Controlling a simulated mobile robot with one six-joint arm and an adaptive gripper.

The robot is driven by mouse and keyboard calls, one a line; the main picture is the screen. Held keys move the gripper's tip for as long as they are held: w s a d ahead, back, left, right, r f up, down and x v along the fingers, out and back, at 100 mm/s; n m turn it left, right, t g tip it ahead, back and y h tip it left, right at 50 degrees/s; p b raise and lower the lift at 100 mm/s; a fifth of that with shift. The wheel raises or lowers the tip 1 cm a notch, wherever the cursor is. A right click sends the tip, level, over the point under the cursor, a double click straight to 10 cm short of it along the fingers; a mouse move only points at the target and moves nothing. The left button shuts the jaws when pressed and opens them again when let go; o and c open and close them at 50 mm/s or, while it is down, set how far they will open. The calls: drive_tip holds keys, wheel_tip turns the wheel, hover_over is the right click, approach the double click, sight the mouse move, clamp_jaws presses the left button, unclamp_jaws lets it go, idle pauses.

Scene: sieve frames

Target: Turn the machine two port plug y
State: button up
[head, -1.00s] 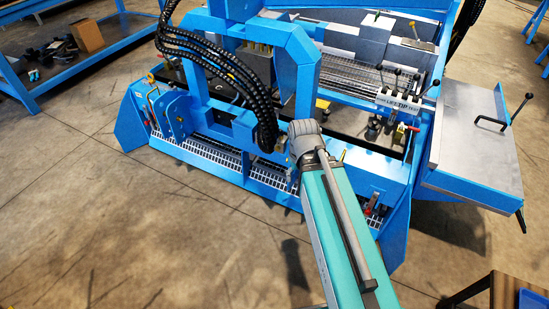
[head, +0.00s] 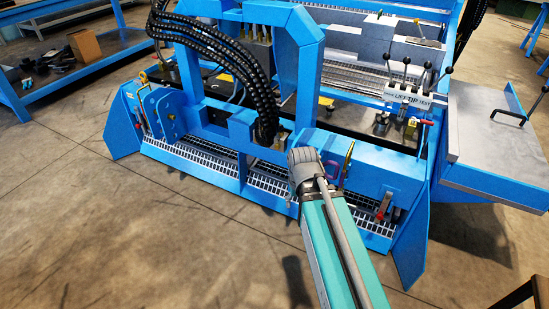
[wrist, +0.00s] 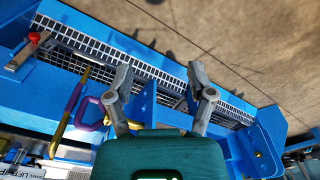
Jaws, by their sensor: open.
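The blue machine (head: 225,150) fills the middle of the head view. On its front right part stand a purple handle (head: 333,173) and a yellow lever (head: 348,165). In the wrist view the purple handle (wrist: 86,112) and yellow lever (wrist: 68,118) are left of my gripper (wrist: 160,80). A lever with a red knob (wrist: 33,39) lies further left; it also shows in the head view (head: 384,208). My gripper is open and empty over the machine's front grating. I cannot tell which part is the plug.
Thick black hoses (head: 225,60) arch over the machine's left part. A panel with several levers (head: 407,97) stands behind on the right, beside a grey side table (head: 490,140). A blue bench (head: 85,65) is at the back left. The concrete floor in front is clear.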

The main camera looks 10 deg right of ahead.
wheel_tip(320, 180, down, 16)
drive_tip(key=w+b, duration=0.2)
drive_tip(key=b, duration=1.3)
drive_tip(key=t+h+b, duration=0.8)
drive_tip(key=t+h, duration=0.1)
drive_tip(key=h, duration=0.3)
approach(276, 147)
drive_tip(key=v, duration=0.5)
drive_tip(key=shift+w+r, duration=0.15)
drive_tip(key=shift+w, duration=0.05)
drive_tip(key=shift+w+d, duration=0.1)
drive_tip(key=shift+d, duration=0.05)
drive_tip(key=b+x, duration=0.3)
drive_tip(key=x, duration=1)
drive_tip(key=shift+d+b, duration=0.3)
drive_tip(key=shift+b, duration=0.05)
